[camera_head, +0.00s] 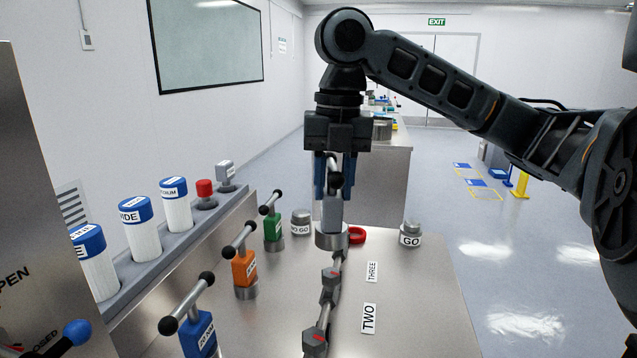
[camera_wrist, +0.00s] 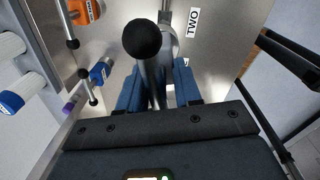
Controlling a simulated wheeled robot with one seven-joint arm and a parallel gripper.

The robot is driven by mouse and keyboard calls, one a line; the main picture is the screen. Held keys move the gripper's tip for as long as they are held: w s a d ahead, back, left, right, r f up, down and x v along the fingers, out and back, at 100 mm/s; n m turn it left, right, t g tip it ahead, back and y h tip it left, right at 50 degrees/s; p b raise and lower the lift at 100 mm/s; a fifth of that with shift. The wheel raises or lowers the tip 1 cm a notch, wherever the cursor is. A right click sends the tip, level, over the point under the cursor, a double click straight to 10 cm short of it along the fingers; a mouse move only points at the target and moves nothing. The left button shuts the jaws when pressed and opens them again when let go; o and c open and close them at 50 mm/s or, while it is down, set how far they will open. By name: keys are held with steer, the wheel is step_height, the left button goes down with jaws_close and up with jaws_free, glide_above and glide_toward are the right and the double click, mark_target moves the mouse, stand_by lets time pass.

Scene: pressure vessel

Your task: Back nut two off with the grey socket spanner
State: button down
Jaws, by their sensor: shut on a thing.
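My gripper (camera_head: 328,190) points down in the middle of the bench, its blue fingers shut on the grey socket spanner (camera_head: 332,213). The spanner looks upright. A black ball end of its cross handle shows between the fingers; in the wrist view the ball and grey bar (camera_wrist: 150,70) stand out in front of the fingers (camera_wrist: 158,95). A round metal piece lies directly under the spanner; I cannot tell whether they touch. Dark nuts with red marks stand nearer me, one by the THREE label (camera_head: 372,271) and one (camera_head: 315,342) near the TWO label (camera_head: 369,318).
Blue (camera_head: 200,335), orange (camera_head: 245,268) and green (camera_head: 273,227) T-handled spanners stand to the left. NO GO (camera_head: 301,222) and GO (camera_head: 410,234) pieces and a red ring (camera_head: 357,235) sit behind. White jars (camera_head: 138,222) line the left shelf.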

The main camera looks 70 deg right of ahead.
mark_target(334, 225)
steer(key=shift+r, duration=0.1)
stand_by(0.3)
steer(key=shift+f+b, duration=2.85)
steer(key=shift+f, duration=1.2)
steer(key=n+b, duration=0.1)
steer(key=n, duration=0.5)
steer(key=shift+s+d+f, duration=0.1)
steer(key=n, duration=0.6)
steer(key=shift+n+b, duration=0.35)
steer(key=shift+n, duration=0.05)
steer(key=shift+r, duration=0.2)
